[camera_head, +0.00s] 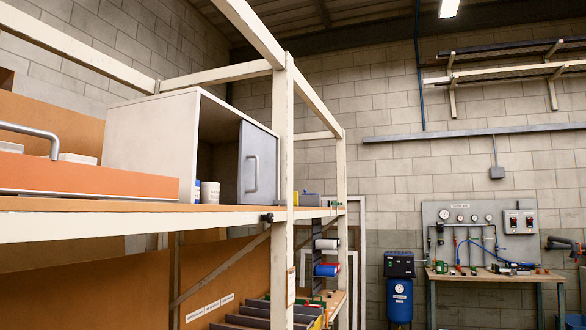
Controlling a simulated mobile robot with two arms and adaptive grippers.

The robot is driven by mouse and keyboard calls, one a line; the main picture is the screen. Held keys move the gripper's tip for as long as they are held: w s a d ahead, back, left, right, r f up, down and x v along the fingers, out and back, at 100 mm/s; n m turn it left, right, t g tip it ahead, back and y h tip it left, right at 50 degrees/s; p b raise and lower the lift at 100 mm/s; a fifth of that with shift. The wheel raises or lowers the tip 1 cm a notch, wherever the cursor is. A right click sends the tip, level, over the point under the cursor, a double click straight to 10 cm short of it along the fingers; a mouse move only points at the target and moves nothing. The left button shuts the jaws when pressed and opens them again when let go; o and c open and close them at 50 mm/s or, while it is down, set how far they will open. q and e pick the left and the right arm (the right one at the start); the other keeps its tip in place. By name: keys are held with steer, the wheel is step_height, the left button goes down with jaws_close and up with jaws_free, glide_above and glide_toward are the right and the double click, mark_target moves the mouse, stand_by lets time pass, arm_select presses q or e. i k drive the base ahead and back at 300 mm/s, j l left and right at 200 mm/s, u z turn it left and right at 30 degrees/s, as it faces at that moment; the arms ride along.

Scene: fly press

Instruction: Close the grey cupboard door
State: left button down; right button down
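The grey cupboard door (257,164) shows in the head view, left of centre, on the upper shelf of a rack. It carries a vertical bar handle and is swung open at the right side of the white cupboard (150,140). Neither of my grippers is in view.
An orange drawer front (85,177) with a grey handle is at the left. The shelf edge (130,226) runs across. A workbench (495,276) stands at the far right.

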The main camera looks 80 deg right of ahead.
mark_target(258, 148)
steer(key=z, duration=2.1)
